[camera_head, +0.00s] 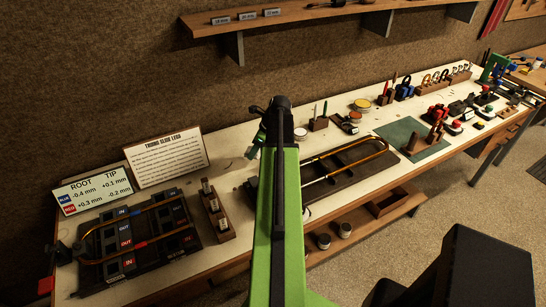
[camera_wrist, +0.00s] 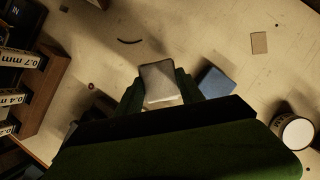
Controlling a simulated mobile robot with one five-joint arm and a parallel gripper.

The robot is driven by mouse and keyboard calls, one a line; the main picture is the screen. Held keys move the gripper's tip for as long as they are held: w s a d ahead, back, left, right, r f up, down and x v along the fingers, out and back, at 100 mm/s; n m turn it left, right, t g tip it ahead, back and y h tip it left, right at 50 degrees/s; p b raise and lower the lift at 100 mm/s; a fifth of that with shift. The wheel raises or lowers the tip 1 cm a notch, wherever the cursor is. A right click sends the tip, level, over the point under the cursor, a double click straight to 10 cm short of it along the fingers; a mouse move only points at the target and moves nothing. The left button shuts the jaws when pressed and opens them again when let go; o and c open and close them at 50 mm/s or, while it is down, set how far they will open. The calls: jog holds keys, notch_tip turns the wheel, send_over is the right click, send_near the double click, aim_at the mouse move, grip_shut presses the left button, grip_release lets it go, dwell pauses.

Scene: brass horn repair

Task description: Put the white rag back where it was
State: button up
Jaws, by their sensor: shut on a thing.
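The white rag (camera_wrist: 159,80) shows in the wrist view as a small pale grey-white square. My gripper (camera_wrist: 160,93) is shut on it, with a dark green finger on either side. A blue folded piece (camera_wrist: 216,81), likely another rag, lies on the bench just right of the gripper. A small beige square (camera_wrist: 259,42) lies flat farther right. In the head view my green arm reaches over the bench and hides the spot under it, and the rag cannot be made out there.
In the wrist view a white-topped jar (camera_wrist: 297,133) stands at right and a labelled wooden block (camera_wrist: 40,85) at left. In the head view a slide on a dark board (camera_head: 350,165) lies right of my arm, and two sign cards (camera_head: 165,157) stand at left.

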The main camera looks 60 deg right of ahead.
aim_at(256, 163)
notch_tip(256, 163, down, 4)
jog(key=b, duration=0.4)
jog(key=shift+f, duration=0.15)
grip_shut()
jog(key=shift+r, duration=0.2)
jog(key=shift+f, duration=0.15)
jog(key=o, duration=1.4)
grip_release()
jog(key=shift+o, duration=0.2)
